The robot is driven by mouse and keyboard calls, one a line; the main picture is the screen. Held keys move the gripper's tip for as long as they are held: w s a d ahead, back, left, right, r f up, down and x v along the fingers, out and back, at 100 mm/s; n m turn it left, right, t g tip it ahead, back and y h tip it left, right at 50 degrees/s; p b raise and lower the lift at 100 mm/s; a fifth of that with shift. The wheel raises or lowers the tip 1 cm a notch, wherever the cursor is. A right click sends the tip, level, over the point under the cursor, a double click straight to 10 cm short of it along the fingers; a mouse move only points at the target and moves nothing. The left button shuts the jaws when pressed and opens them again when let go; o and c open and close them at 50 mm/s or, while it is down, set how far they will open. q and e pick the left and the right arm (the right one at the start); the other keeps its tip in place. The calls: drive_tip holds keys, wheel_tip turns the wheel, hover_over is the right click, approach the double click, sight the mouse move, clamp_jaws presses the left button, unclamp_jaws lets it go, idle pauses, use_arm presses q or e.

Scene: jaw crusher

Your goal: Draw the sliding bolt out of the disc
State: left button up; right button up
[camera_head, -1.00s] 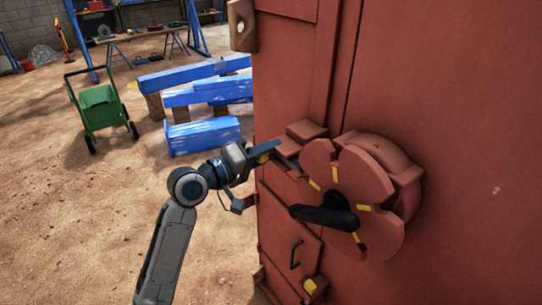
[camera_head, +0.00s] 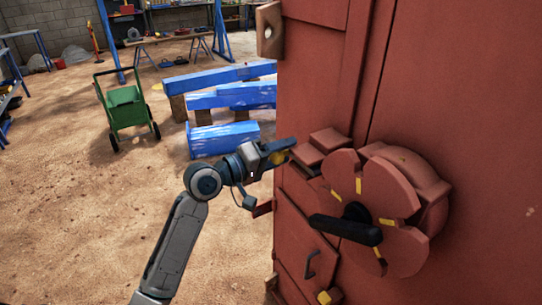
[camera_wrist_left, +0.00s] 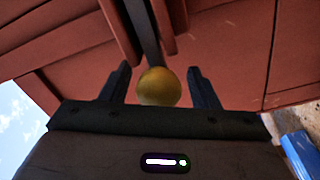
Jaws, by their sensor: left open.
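A red disc (camera_head: 400,205) with yellow-edged notches and a black handle (camera_head: 345,229) sits on the front of the red machine. The sliding bolt is a dark bar (camera_wrist_left: 145,32) with a round yellow knob (camera_wrist_left: 159,87). The bar runs into a red guide left of the disc; its far end is hidden in the left wrist view. My left gripper (camera_head: 279,155) is open at the machine's left edge. In the left wrist view, the knob lies between its two spread fingers (camera_wrist_left: 153,88), with gaps on both sides. My right gripper is not in view.
The red machine wall (camera_head: 455,90) fills the right side. Blue beams (camera_head: 223,138) and a green cart (camera_head: 126,107) stand behind on open sandy ground.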

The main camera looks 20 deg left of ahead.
use_arm(q)
drive_tip(key=b+v, duration=0.3)
drive_tip(key=v, duration=0.7)
drive_tip(key=shift+s+a, duration=0.2)
drive_tip(key=shift+a, duration=0.1)
idle(0.4)
